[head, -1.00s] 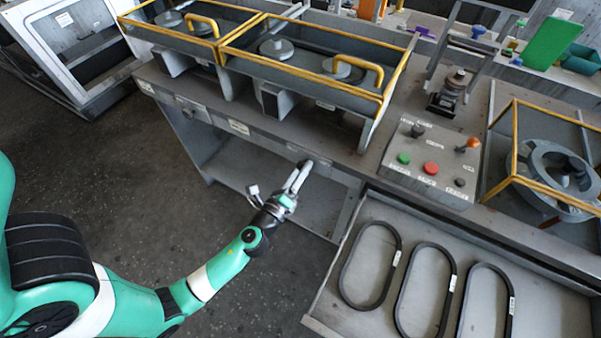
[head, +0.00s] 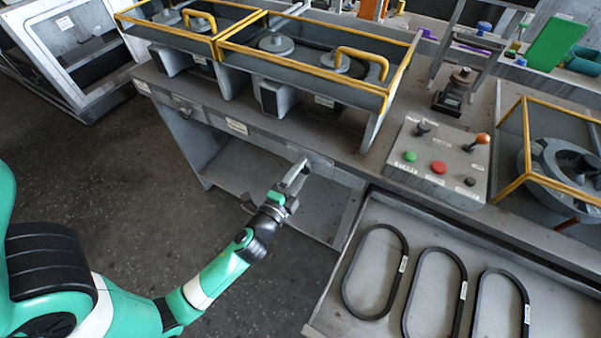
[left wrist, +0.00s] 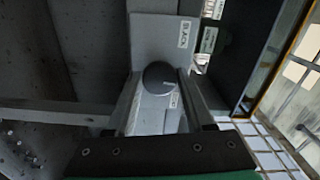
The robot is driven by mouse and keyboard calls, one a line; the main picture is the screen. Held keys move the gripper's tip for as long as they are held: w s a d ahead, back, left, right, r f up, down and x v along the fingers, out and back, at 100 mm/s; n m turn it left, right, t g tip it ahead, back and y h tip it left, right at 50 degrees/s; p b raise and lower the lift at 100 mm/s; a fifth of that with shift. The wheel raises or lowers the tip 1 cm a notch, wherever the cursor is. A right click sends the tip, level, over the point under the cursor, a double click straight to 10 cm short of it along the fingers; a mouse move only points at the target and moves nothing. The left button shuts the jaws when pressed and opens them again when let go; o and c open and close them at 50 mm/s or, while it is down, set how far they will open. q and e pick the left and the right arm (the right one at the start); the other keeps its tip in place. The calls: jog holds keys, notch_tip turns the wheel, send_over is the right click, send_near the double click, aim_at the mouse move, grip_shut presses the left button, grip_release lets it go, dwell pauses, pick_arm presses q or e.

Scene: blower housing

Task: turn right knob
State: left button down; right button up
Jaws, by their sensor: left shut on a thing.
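The right knob (left wrist: 160,78) is a round dark grey knob with a pale pointer line, on a grey plate with a "SLACK" label, in the left wrist view. The pointer line tilts up to the right. My left gripper (left wrist: 158,92) has one finger on each side of the knob and is shut on it. In the head view my left gripper (head: 301,168) is at the front edge of the grey bench (head: 235,118), and its fingers largely hide the knob. My right gripper is in neither view.
A pulled-out drawer (head: 345,235) with black belts (head: 375,272) lies right of my left arm. A control box (head: 440,160) with coloured buttons and yellow-framed guards (head: 300,70) stand on the bench. The floor before the bench is clear.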

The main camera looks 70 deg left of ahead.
pick_arm(q)
jog(key=shift+n, duration=0.3)
dwell(0.4)
jog(key=shift+c, duration=1.4)
grip_release()
jog(key=shift+s+d, duration=0.1)
jog(key=b+v, duration=0.2)
jog(key=v, duration=0.9)
jog(key=shift+s+d, duration=0.1)
